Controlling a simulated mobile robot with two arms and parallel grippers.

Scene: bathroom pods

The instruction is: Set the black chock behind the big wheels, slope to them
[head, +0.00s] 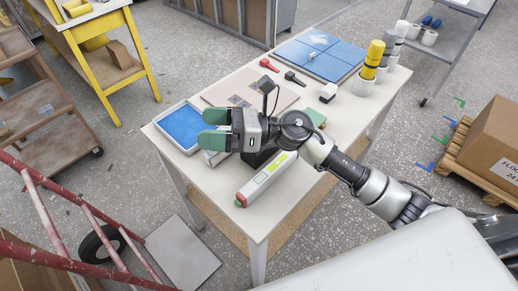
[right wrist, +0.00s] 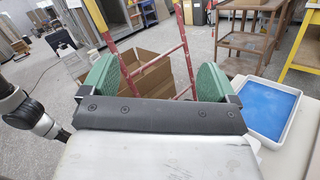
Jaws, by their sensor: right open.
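My right gripper (head: 208,128) is over the left part of the white table, its green fingers pointing left. It is open with nothing between the fingers; they also show apart in the right wrist view (right wrist: 157,78). A black shape (head: 258,158) shows just below the gripper body, partly hidden; I cannot tell whether it is the chock. A red tubular cart (head: 75,200) stands on the floor at lower left, with one big black wheel (head: 100,245) showing. Its frame also shows in the right wrist view (right wrist: 186,45). My left gripper is not in view.
The white table (head: 290,215) holds a blue-filled tray (head: 185,126), a long level (head: 265,180), blue tiles (head: 320,52) and several cups. A grey slab (head: 181,252) lies on the floor beside the wheel. A yellow-framed bench (head: 90,45) and brown trolley (head: 45,110) stand at left.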

